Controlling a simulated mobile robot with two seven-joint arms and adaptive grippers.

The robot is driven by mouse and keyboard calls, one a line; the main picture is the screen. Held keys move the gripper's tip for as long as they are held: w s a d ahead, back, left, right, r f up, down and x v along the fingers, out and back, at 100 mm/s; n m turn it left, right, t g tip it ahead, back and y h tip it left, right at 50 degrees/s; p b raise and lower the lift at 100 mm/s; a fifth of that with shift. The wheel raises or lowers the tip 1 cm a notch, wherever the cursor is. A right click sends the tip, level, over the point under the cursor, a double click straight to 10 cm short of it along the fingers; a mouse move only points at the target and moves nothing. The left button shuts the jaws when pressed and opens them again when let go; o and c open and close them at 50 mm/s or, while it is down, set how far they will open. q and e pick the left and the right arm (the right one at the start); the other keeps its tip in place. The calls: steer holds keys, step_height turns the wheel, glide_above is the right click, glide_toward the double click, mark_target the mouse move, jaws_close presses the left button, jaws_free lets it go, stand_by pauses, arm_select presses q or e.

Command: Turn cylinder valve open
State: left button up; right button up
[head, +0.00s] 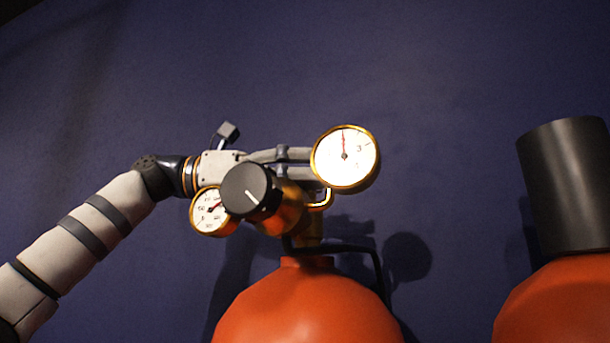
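An orange cylinder (305,305) stands at the lower middle with a brass valve and regulator body (283,212) on top. A black knob (247,190) with a white mark line faces me. A small round gauge (211,212) sits left of the knob, and a larger gauge (345,157) sits up to the right. My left gripper (297,165) reaches in from the left, behind the knob and the regulator. Its grey fingers point right, and their tips are hidden behind the large gauge. I cannot see whether they touch the valve. My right gripper is not in view.
A second orange cylinder (560,305) with a black cap (566,185) stands at the right. A dark hose or bracket (350,249) runs behind the middle cylinder's neck. A dark blue wall (440,80) lies behind everything. The space above the gauges is clear.

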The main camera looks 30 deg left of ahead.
arm_select(q)
steer(key=c, duration=1.2)
steer(key=shift+n+t+y, duration=0.7)
steer(key=shift+n+t, duration=0.1)
steer(key=shift+t, duration=0.2)
steer(key=o, duration=1.2)
steer(key=v, duration=1.2)
